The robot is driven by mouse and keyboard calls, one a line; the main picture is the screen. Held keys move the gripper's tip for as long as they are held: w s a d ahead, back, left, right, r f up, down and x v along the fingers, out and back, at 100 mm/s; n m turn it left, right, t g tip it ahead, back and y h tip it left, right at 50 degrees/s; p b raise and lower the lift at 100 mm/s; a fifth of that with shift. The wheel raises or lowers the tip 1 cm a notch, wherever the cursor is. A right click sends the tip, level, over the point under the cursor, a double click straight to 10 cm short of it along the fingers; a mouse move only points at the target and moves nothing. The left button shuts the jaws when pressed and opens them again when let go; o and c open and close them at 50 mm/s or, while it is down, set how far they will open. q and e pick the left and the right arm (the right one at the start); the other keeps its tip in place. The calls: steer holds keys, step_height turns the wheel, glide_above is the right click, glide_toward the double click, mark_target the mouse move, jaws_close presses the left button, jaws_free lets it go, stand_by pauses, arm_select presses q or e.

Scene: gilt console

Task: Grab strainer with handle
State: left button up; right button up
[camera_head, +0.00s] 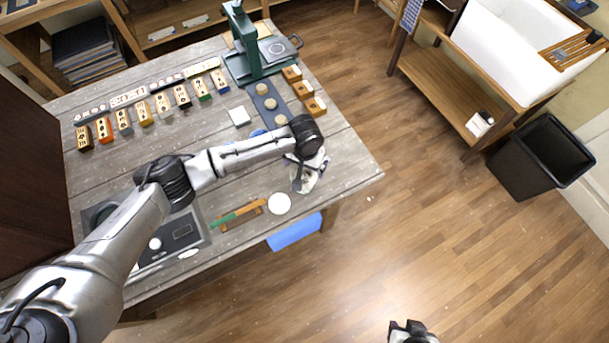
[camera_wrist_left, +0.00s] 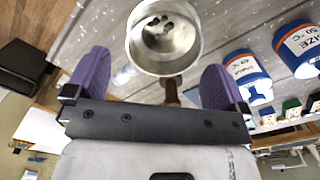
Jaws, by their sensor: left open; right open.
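The strainer (camera_wrist_left: 164,38), a round metal cup with dark holes in its bottom, shows at the top of the left wrist view. Its short brown handle (camera_wrist_left: 172,92) points down between the fingers. My left gripper (camera_wrist_left: 156,85) is open, with purple finger pads on both sides of the handle. The handle is closer to the right finger, and I see no contact. In the head view my left gripper (camera_head: 302,183) is over the table's right end, and the strainer is not clear there. My right gripper (camera_head: 408,331) is open and empty over the floor, away from the table.
Two blue bottles with white labels (camera_wrist_left: 242,72) (camera_wrist_left: 302,45) stand right of the strainer in the wrist view. A white round dish (camera_head: 279,204) and green-handled brush (camera_head: 238,213) lie nearby. Several small coloured blocks line the table's back. A green press (camera_head: 246,47) stands there too.

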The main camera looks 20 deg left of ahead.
mark_target(304, 173)
arm_select(q)
steer(key=shift+w+a+f+p, duration=0.1)
steer(key=shift+a+f+p, duration=0.05)
steer(key=shift+f, duration=1.4)
steer(key=shift+w+a+f+p, duration=0.1)
steer(key=shift+f+p, duration=0.05)
steer(key=shift+f, duration=1.35)
steer(key=shift+c, duration=0.4)
steer(key=c, duration=0.6)
